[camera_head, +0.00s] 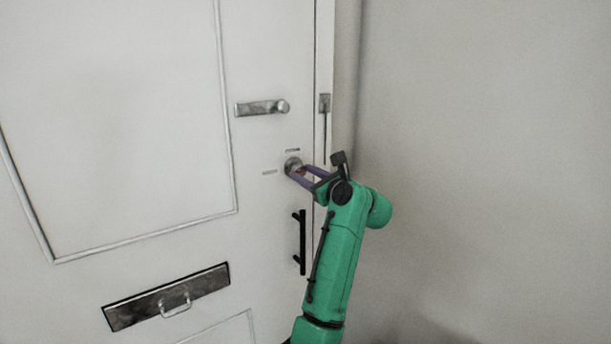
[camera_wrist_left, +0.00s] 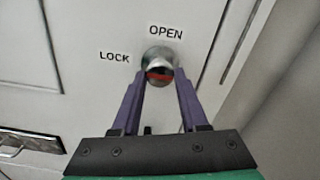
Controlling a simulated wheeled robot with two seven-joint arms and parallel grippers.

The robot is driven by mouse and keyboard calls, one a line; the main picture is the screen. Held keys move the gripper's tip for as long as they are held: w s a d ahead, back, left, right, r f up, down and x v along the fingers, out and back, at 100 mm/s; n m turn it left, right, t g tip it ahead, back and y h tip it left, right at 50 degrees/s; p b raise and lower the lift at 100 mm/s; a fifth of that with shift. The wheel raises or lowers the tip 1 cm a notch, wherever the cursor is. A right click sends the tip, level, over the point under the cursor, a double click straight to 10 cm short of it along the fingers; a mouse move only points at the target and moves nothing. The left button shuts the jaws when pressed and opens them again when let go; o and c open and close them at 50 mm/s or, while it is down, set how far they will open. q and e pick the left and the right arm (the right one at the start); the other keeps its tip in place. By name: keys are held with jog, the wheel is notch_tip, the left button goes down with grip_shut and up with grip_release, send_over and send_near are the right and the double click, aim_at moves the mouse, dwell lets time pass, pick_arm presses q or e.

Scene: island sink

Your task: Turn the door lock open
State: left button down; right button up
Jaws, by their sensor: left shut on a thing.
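The door lock is a round silver knob (camera_head: 291,163) on the white door, near its right edge. In the left wrist view the knob (camera_wrist_left: 158,55) has a red stripe across its lower part, lying roughly level. A label reading OPEN (camera_wrist_left: 166,32) is above it and one reading LOCK (camera_wrist_left: 115,57) is to its left. My left gripper (camera_head: 299,172) is at the knob, its two purple fingers on either side and shut on it. The fingertips (camera_wrist_left: 159,76) hide little of the knob. My right gripper is in neither view.
A silver lever handle (camera_head: 262,107) is above the lock and a black bar handle (camera_head: 301,242) below it. A mail slot plate (camera_head: 166,297) is at lower left. The door frame and a bare grey wall (camera_head: 480,150) are on the right.

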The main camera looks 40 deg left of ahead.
pick_arm(q)
jog(key=shift+f+b, duration=0.2)
jog(key=shift+b, duration=0.4)
jog(key=n+b, duration=0.6)
jog(key=b, duration=0.3)
jog(key=shift+n, duration=0.3)
jog(key=shift+n+b, duration=0.9)
jog(key=n+b, duration=0.1)
jog(key=n, duration=0.1)
jog(key=n+b, duration=0.1)
jog(key=n, duration=0.1)
jog(key=shift+r, duration=0.3)
jog(key=shift+r+n+b, duration=0.15)
jog(key=shift+n+b, duration=0.25)
jog(key=shift+n, duration=1)
jog(key=shift+r+n+b, duration=0.15)
jog(key=shift+n+b, duration=0.2)
jog(key=shift+n, duration=1.05)
